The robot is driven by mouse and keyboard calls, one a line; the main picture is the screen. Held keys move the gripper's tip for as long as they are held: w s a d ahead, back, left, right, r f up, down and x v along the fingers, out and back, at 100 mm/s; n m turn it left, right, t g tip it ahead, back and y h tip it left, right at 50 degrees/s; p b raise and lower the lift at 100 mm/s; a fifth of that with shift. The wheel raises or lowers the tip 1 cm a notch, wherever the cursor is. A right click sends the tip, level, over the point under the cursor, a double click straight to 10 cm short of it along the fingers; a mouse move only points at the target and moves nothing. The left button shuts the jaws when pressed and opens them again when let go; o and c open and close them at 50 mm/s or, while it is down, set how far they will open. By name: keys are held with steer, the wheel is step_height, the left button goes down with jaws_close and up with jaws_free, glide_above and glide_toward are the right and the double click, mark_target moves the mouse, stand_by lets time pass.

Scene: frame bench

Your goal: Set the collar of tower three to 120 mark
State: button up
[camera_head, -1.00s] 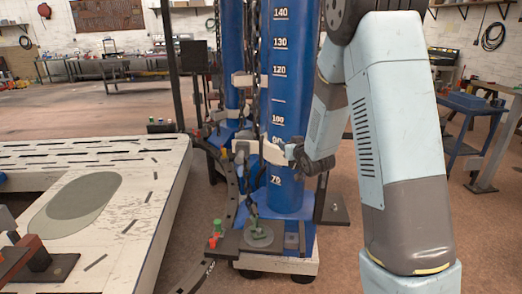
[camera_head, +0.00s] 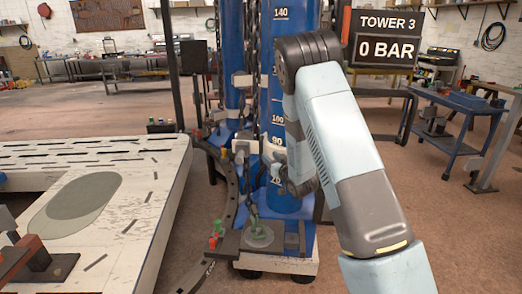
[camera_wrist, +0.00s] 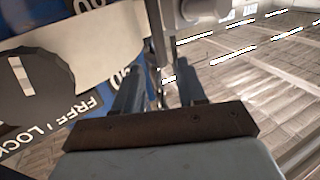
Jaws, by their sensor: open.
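Tower three is a blue column (camera_head: 277,75) with white height marks, standing in the middle of the head view. Its pale collar (camera_head: 268,151) sits low, close to the 90 mark, partly behind my arm. In the wrist view the pale collar band (camera_wrist: 85,50) crosses the blue column, with a dark round knob (camera_wrist: 25,85) and a FREE / LOCK label (camera_wrist: 60,125) at the left. I cannot tell which word the knob's white line marks. My gripper (camera_wrist: 160,75) is open; a grey post (camera_wrist: 157,40) shows beyond and between its fingers. The 120 mark is hidden by my arm.
A dark sign (camera_head: 384,38) reads TOWER 3, 0 BAR. A second blue column (camera_head: 232,60) stands behind left, with hanging chains between. A white slotted bench (camera_head: 110,165) fills the left. A blue cart (camera_head: 450,115) stands at right; open floor lies between.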

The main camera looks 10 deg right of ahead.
mark_target(262, 149)
steer(key=x, duration=0.9)
steer(key=shift+w, duration=0.1)
steer(key=shift+c, duration=0.2)
jaws_close()
